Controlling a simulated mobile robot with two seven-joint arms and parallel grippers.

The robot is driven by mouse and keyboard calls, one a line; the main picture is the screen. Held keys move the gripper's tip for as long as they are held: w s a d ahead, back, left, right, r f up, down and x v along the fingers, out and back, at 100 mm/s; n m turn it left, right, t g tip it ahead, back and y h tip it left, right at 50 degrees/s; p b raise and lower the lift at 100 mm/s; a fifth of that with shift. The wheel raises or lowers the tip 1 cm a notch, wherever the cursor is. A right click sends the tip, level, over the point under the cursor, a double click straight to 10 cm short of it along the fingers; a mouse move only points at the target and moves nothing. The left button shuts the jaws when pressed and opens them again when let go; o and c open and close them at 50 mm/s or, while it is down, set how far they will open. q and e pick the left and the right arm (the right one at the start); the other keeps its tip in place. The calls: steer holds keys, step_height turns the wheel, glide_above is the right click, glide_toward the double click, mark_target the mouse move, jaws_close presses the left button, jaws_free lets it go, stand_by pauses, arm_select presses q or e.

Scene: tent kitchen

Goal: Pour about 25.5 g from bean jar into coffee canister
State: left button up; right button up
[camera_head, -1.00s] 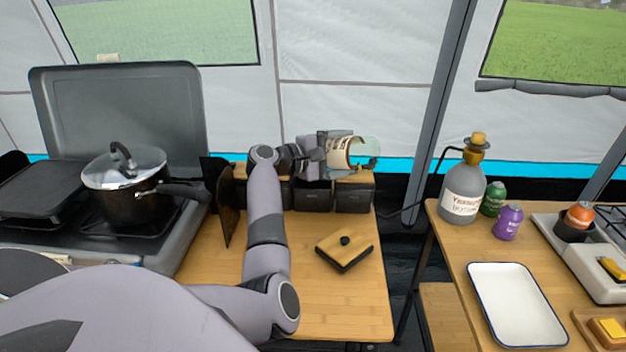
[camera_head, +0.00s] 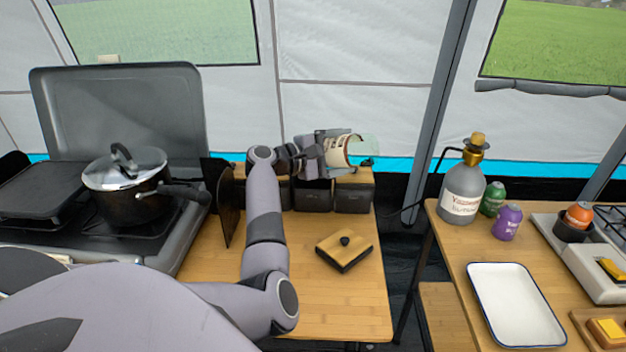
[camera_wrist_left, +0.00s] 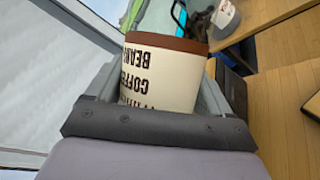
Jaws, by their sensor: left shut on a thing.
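The bean jar (camera_head: 336,151) is cream with dark lettering and a clear glass end, and it lies tipped over with the glass end toward the right. My left gripper (camera_head: 322,152) is shut around it, above the dark containers at the table's back. In the left wrist view the jar (camera_wrist_left: 162,80) shows "coffee beans" lettering upside down and a brown band. Dark square canisters stand below, including a middle one (camera_head: 313,198) and a right one (camera_head: 353,198). Their tops are partly hidden, and I cannot tell which is the coffee canister. No falling beans are discernible. My right gripper is out of view.
A square wooden lid with a black knob (camera_head: 344,250) lies on the bamboo table (camera_head: 320,310). A lidded pot (camera_head: 130,190) sits on the stove at left. A grey bottle (camera_head: 461,195) and a white tray (camera_head: 513,306) are on the right table, across a gap.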

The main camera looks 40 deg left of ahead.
mark_target(326, 141)
arm_select(q)
steer(key=shift+s+a+r+n+t+h, duration=0.15)
steer(key=shift+a+r+n+t, duration=0.4)
steer(key=shift+n, duration=0.3)
steer(key=shift+a+r+n+t+h, duration=0.15)
steer(key=shift+a+r+n+t, duration=0.2)
steer(key=shift+a+r+n, duration=0.4)
stand_by(4.1)
steer(key=d+f+m+g, duration=0.1)
steer(key=d+f+m, duration=0.1)
steer(key=m, duration=0.1)
steer(key=shift+d+f+g, duration=0.3)
steer(key=shift+g, duration=0.1)
